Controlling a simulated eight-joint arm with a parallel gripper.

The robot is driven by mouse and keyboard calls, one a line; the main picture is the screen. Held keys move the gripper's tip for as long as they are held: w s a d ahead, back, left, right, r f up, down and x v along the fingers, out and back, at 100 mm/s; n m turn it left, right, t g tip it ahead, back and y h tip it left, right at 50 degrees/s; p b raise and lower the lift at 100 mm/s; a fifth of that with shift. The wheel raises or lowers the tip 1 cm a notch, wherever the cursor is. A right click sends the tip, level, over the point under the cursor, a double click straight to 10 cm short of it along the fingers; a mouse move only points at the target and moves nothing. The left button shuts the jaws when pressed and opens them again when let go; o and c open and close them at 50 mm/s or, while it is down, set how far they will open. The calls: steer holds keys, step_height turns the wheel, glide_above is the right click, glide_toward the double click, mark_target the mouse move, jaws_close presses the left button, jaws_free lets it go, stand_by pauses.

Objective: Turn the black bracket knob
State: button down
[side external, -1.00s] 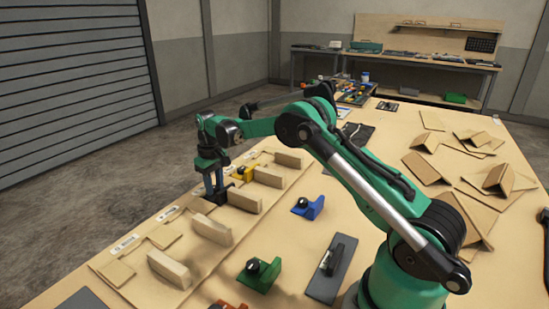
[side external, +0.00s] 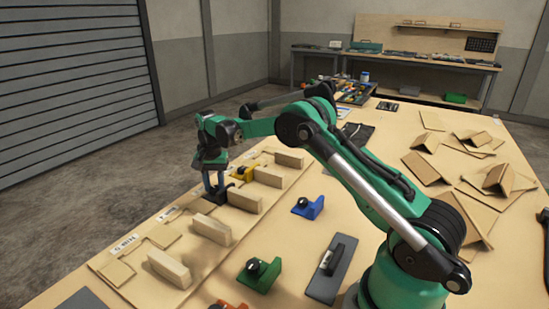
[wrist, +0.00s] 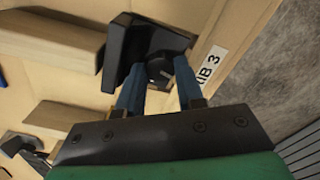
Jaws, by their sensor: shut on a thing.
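The black bracket (side external: 233,185) stands in the row of wooden blocks on the board, partly hidden behind my gripper (side external: 213,184) in the side view. In the wrist view the black bracket (wrist: 120,58) has a tall plate on the left and a round black knob (wrist: 160,70) on its base. My gripper (wrist: 158,72) has its two blue fingers on either side of this knob, shut on it. The fingertips' far sides are hidden.
A yellow bracket (side external: 244,172) stands just behind in the row. Wooden blocks (side external: 242,199) flank the slot. A blue bracket (side external: 309,207), a green bracket (side external: 260,276) and a grey plate with a handle (side external: 332,270) lie to the right. A label (wrist: 209,70) sits beside the black bracket.

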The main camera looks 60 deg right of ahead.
mark_target(215, 188)
steer(key=m, duration=1.1)
steer(key=shift+m, duration=2)
steer(key=c, duration=0.8)
jaws_free()
steer(key=shift+r, duration=0.1)
steer(key=shift+r, duration=2.8)
